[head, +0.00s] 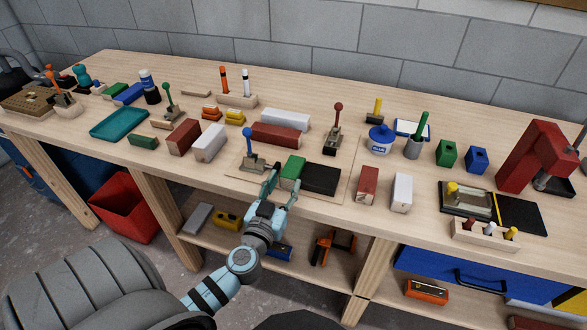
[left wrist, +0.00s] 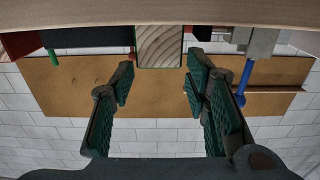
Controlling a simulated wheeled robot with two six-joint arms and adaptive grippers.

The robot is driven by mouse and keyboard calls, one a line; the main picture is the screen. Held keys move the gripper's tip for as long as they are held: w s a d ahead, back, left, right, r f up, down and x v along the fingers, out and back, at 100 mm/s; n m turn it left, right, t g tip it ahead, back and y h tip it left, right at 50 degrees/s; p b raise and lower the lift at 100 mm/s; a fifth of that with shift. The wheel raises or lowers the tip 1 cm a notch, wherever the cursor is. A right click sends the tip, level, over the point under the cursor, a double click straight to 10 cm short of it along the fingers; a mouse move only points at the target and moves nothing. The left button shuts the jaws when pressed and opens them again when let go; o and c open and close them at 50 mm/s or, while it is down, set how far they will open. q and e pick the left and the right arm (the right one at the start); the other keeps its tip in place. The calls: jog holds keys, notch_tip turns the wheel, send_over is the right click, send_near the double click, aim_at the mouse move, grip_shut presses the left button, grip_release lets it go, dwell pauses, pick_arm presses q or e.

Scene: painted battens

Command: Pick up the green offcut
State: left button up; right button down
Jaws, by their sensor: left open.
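A green block (head: 293,170) lies near the front edge of the bench, on a thin wooden board, with a dark block (head: 321,179) close on its right. In the left wrist view a bare wood end face with green edges (left wrist: 159,48) shows just beyond the fingertips, between them. My left gripper (head: 283,184) is open and empty, in front of the green block; its fingers (left wrist: 157,82) stand apart with clear gaps to both sides. Another small green block (head: 143,141) lies further left. My right gripper is not in view.
A blue-handled clamp (head: 249,158) stands just left of the green block. A red-handled clamp (head: 334,140) stands behind the dark block. Red (head: 367,184) and white (head: 402,192) blocks stand to the right. The bench front edge is close below my left gripper.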

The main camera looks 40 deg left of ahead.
aim_at(291, 170)
pick_arm(q)
jog(key=p+x, duration=0.1)
jog(key=x, duration=0.5)
jog(key=shift+f, duration=0.15)
jog(key=c, duration=0.8)
